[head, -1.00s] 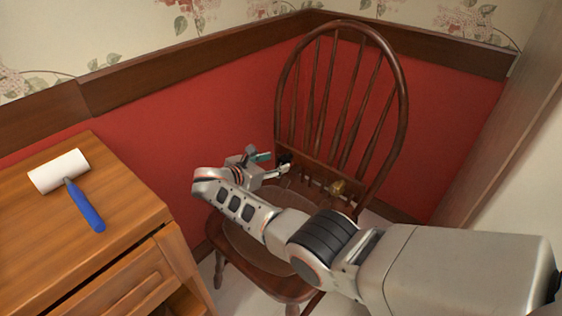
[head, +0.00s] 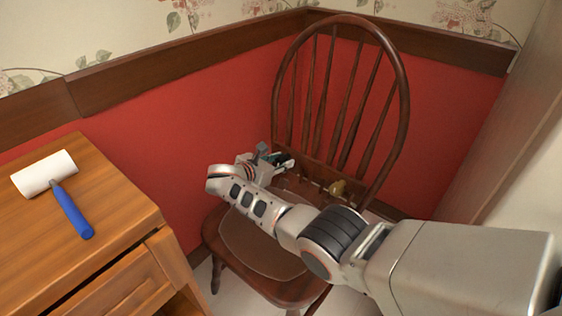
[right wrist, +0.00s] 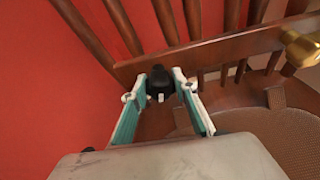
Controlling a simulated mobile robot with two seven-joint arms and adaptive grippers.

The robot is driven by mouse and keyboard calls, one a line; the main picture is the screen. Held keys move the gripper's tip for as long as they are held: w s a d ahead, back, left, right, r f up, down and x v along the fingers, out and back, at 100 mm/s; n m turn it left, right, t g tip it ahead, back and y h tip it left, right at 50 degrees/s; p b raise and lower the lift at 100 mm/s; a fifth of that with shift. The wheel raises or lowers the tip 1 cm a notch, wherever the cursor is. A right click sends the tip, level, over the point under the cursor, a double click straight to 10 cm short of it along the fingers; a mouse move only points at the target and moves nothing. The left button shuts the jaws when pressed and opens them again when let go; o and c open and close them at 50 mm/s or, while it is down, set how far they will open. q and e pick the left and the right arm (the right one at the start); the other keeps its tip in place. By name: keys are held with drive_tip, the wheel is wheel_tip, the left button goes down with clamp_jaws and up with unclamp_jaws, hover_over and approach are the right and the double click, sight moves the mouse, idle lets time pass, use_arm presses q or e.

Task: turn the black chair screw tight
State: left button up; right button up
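The black chair screw (right wrist: 160,82) sticks out of the lower wooden rail at the chair's back, left of a brass knob (right wrist: 300,48). My right gripper (right wrist: 160,90) is open, with its two teal-lined fingers on either side of the screw. The fingertips are close to the screw's sides; contact is not clear. In the head view the right gripper (head: 280,160) is at the left end of the rail, and the screw is hard to make out there. The brown chair (head: 283,290) stands upright. My left gripper is not in view.
A wooden cabinet (head: 110,215) stands at the left with a white roller with a blue handle (head: 70,208) on top. A red wall (head: 190,130) is close behind the chair. The brass knob (head: 337,188) sits right of my gripper.

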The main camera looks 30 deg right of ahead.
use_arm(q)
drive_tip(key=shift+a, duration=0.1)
use_arm(e)
drive_tip(key=shift+r+m+t+p, duration=0.15)
drive_tip(key=shift+m+t+p, duration=0.15)
drive_tip(key=shift+m+p, duration=0.2)
drive_tip(key=shift+m+t, duration=0.4)
drive_tip(key=shift+m, duration=0.1)
drive_tip(key=shift+m+y+p, duration=0.3)
drive_tip(key=shift+t, duration=0.3)
drive_tip(key=shift+s+f+m+t, duration=0.1)
drive_tip(key=shift+f+m+t, duration=0.2)
drive_tip(key=shift+m, duration=0.6)
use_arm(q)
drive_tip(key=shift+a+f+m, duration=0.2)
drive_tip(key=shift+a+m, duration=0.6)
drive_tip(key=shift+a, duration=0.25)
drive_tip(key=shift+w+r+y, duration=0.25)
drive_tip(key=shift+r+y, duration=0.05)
use_arm(e)
drive_tip(key=shift+m+t, duration=0.3)
drive_tip(key=shift+t, duration=0.1)
